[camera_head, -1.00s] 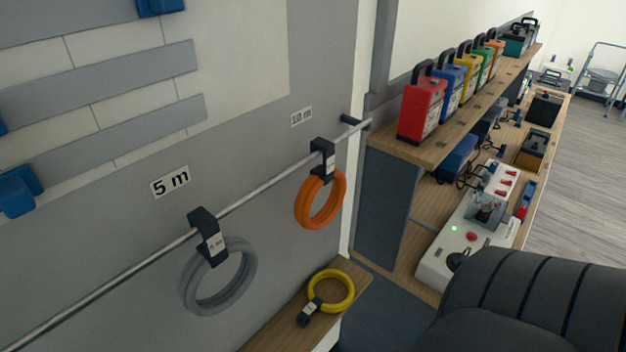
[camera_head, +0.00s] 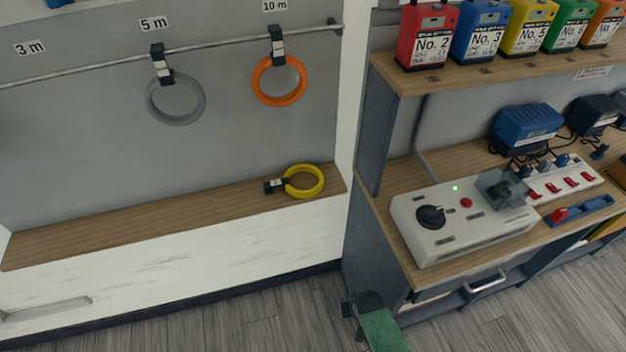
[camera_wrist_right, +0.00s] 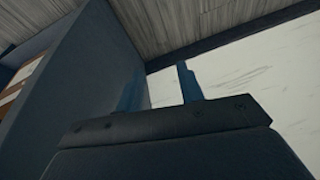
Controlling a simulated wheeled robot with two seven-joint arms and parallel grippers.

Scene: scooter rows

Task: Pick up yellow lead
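The yellow lead (camera_head: 303,195) is a coiled ring with a dark clip holder (camera_head: 275,186) at its left side. It lies on the wooden bench top (camera_head: 150,218), near the bench's right end. My right gripper (camera_wrist_right: 160,88) shows two blue fingers standing apart with nothing between them, in front of the white bench front and beside a dark panel. A green part with a dark end (camera_head: 369,304) at the bottom of the head view looks like my right arm, low and away from the lead. My left gripper is not in view.
A grey lead (camera_head: 151,101) and an orange lead (camera_head: 262,86) hang from a rail (camera_head: 215,42) above the bench. A dark cabinet side (camera_head: 372,245) and a desk with a white control box (camera_head: 465,240) stand to the right. The bench left of the yellow lead is clear.

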